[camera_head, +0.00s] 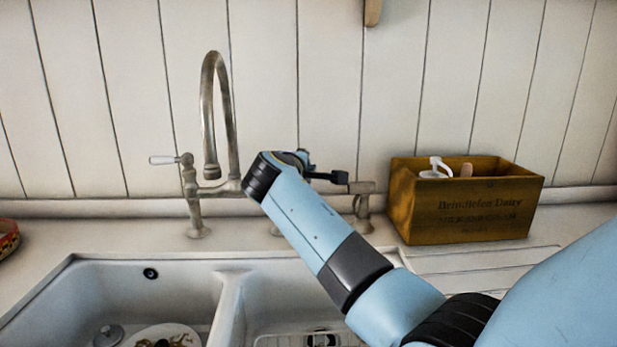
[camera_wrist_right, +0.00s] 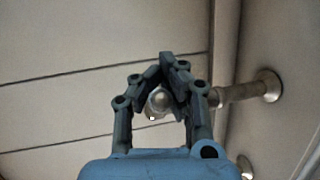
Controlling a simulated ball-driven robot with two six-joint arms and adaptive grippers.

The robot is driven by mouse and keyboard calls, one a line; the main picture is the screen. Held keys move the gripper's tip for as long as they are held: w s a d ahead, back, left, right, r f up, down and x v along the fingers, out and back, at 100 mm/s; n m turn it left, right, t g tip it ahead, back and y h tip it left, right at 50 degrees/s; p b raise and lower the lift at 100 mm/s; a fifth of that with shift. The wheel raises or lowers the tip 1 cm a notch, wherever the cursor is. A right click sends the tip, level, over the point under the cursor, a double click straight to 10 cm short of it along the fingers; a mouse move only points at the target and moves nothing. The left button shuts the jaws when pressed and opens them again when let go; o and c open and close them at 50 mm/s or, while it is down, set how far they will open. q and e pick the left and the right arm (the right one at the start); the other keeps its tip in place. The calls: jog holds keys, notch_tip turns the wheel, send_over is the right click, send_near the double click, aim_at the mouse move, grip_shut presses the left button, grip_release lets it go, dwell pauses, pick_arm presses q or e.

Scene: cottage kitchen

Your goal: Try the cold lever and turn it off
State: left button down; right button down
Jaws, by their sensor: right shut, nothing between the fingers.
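A metal bridge tap (camera_head: 208,110) with a tall curved spout stands behind the sink. Its left lever (camera_head: 163,160) has a white handle pointing left. The right valve (camera_head: 362,188) shows beside my right gripper (camera_head: 338,177); its lever handle is hidden or cannot be made out. In the wrist view my right gripper (camera_wrist_right: 165,62) is shut and empty, with its fingertips together. A round metal knob (camera_wrist_right: 158,101) shows in the gap behind the fingers, and a metal tap pipe (camera_wrist_right: 236,93) runs to the right. I cannot tell whether the fingers touch the tap.
A wooden crate (camera_head: 465,217) holding a white pump bottle and other items stands right of the tap. A white double sink (camera_head: 228,300) with a plate (camera_head: 161,335) lies in front. The panelled wall (camera_head: 300,80) is close behind. A bowl (camera_head: 8,238) is at far left.

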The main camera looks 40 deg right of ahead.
jog(key=shift+a+r+m+g+h+b, duration=0.3)
jog(key=shift+r+m+g+h+b, duration=0.1)
jog(key=shift+r+m+g+h, duration=0.1)
jog(key=c, duration=2)
grip_release()
jog(key=o, duration=0.7)
jog(key=shift+a, duration=0.1)
jog(key=shift+o, duration=0.6)
jog(key=shift+f, duration=0.25)
